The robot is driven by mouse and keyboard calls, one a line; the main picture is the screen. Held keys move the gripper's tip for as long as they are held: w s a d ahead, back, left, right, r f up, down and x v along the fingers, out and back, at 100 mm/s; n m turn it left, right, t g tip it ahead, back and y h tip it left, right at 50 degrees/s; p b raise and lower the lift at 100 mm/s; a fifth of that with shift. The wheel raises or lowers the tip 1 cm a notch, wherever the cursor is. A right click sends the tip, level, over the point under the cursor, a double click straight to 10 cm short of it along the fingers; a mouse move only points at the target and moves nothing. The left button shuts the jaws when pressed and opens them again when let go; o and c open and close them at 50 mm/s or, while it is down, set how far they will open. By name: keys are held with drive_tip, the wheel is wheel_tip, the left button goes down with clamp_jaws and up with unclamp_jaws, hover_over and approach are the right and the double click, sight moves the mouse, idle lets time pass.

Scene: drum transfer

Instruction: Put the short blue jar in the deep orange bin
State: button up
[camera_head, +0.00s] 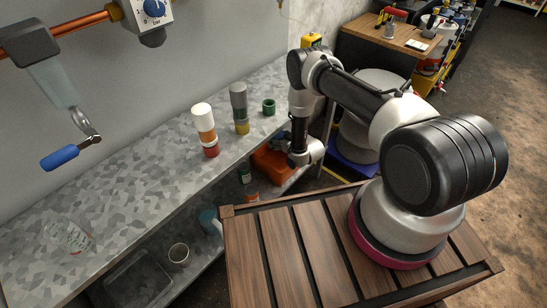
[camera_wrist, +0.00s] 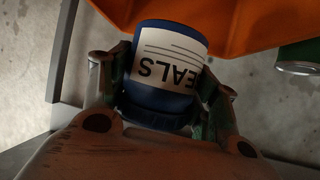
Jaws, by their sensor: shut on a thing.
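The short blue jar (camera_wrist: 163,65) has a white label with upside-down letters reading "EALS". My gripper (camera_wrist: 164,80) is shut on it, with a finger on each side. In the wrist view the deep orange bin (camera_wrist: 245,25) fills the top, just beyond the jar. I cannot tell from this view how high the jar is relative to the bin's rim. In the head view the orange bin (camera_head: 268,163) stands on the lower shelf beneath the bench, partly hidden by my wrist. The jar and fingers are hidden there.
A green can (camera_wrist: 298,57) is beside the bin in the wrist view. On the bench (camera_head: 140,170) stand stacked red, orange and white jars (camera_head: 205,130), a grey and yellow stack (camera_head: 239,108) and a green cup (camera_head: 269,107).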

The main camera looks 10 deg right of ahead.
wheel_tip(320, 180, down, 7)
idle(0.3)
drive_tip(key=shift+f, duration=0.15)
drive_tip(key=shift+f, duration=0.5)
drive_tip(key=o, duration=1.3)
